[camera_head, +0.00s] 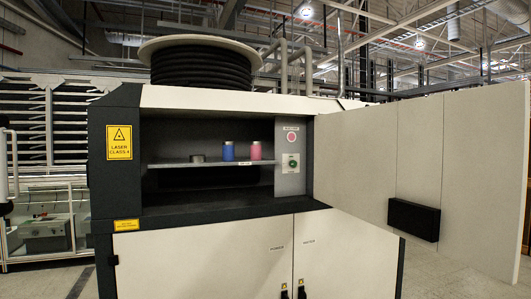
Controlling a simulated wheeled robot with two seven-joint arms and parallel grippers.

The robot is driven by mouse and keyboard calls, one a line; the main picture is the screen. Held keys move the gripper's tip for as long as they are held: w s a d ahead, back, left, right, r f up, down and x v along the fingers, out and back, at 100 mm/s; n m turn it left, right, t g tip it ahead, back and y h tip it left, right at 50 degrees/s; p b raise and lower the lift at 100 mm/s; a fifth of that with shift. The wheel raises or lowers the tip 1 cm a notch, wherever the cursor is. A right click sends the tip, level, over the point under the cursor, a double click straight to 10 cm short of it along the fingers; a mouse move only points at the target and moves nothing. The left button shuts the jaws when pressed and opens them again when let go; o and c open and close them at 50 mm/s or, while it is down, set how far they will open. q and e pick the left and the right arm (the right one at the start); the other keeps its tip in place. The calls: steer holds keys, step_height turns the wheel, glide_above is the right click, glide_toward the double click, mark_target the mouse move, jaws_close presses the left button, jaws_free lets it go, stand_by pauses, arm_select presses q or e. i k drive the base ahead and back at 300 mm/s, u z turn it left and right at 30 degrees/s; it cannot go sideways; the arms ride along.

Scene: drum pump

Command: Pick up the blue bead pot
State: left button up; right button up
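A blue bead pot (228,152) with a pale top stands upright on a grey shelf (205,164) inside the open upper bay of a large cabinet (225,98). A pink pot (256,151) with a pale top stands to its right, a small gap apart. A low grey round thing (198,158) sits to its left. Neither of my grippers shows in the view.
The upper door (420,165) stands open to the right, with a black box (413,219) on it. A side panel with a green round control (291,161) flanks the shelf. Lower doors look shut. A black coil spool (200,64) sits on top.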

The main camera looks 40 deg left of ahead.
mark_target(228, 147)
steer(key=i, duration=0.6)
steer(key=u, duration=0.75)
steer(key=i, duration=0.4)
steer(key=u, duration=0.45)
